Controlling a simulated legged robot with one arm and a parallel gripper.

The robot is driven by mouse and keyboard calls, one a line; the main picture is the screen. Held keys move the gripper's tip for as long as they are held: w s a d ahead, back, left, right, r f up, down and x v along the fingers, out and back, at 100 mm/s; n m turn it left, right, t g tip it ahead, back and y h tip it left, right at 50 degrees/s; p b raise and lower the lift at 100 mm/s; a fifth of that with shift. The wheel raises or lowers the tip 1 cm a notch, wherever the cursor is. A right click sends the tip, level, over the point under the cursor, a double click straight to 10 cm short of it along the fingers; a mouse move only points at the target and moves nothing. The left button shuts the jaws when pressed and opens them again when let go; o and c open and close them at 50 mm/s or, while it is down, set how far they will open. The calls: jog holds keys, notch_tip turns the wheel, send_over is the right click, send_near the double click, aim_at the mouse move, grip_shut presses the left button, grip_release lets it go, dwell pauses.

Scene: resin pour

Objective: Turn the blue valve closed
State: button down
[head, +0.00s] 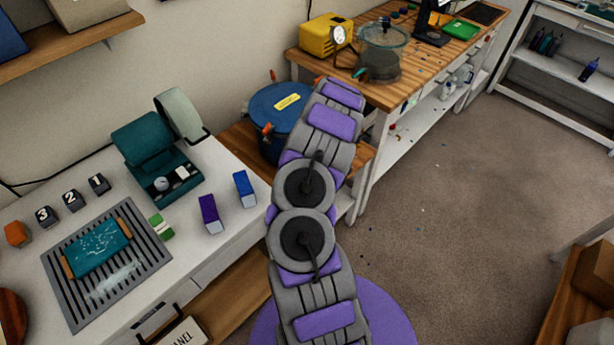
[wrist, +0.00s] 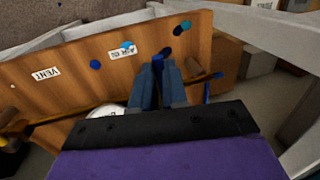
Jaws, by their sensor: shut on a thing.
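In the wrist view, my gripper (wrist: 158,75) is closed around a narrow dark-blue piece (wrist: 157,62), which looks like the blue valve's handle. It sticks up between the two blue-grey fingertips, in front of a wooden panel. The valve's body is hidden behind the fingers. A brass-coloured pipe (wrist: 65,116) runs behind the gripper, and a blue-ended fitting (wrist: 209,85) shows at its right. In the head view, my arm reaches over the floor towards the workbench, and its gripper is hidden behind the arm links.
The panel (wrist: 75,70) bears a VENT label (wrist: 46,74) and another label (wrist: 122,51). A white gauge (wrist: 106,110) sits below it. A blue drum (head: 275,112) stands left of my arm, beside a wooden workbench (head: 385,80).

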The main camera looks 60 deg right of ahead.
jog(key=shift+s, duration=0.1)
jog(key=c, duration=1.1)
grip_release()
jog(key=shift+d, duration=0.1)
jog(key=shift+c, duration=0.2)
jog(key=d+r+p, duration=0.3)
jog(key=r, duration=1.4)
jog(key=shift+s+d, duration=0.2)
